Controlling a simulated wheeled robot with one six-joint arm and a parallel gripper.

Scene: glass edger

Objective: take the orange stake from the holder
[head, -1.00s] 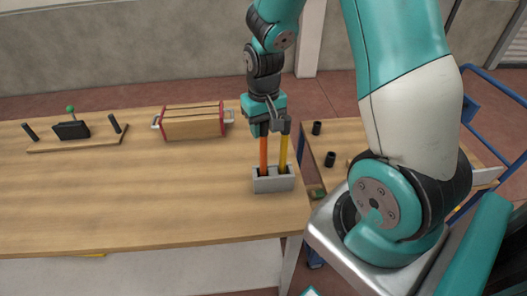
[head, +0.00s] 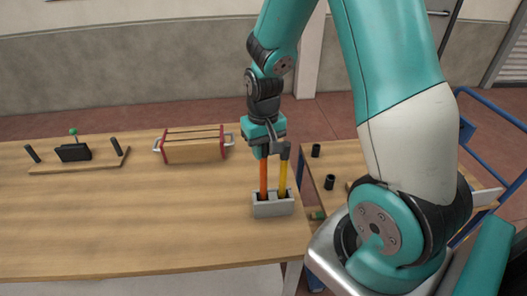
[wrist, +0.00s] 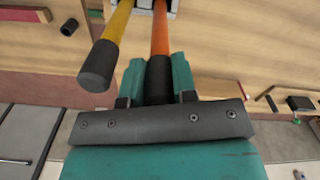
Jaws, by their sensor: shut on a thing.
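The orange stake (head: 263,179) stands upright in the left slot of the grey holder (head: 273,209) near the table's right end. My gripper (head: 267,152) is above the holder and shut on the stake's top. In the wrist view my gripper (wrist: 158,80) has its two teal fingers on either side of the black cap of the orange stake (wrist: 160,32). The yellow stake (head: 283,178) stands in the right slot, close beside my gripper. Its black-capped end shows in the wrist view (wrist: 97,65), apart from the fingers. The orange stake's lower end is hidden by the holder.
On the wooden table (head: 130,220) are a red-edged wooden box (head: 194,148) with metal handles and a board with black pegs (head: 80,160). A second surface with black cylinders (head: 329,182) and a blue-railed cart (head: 497,107) are to the right. The table's front left is clear.

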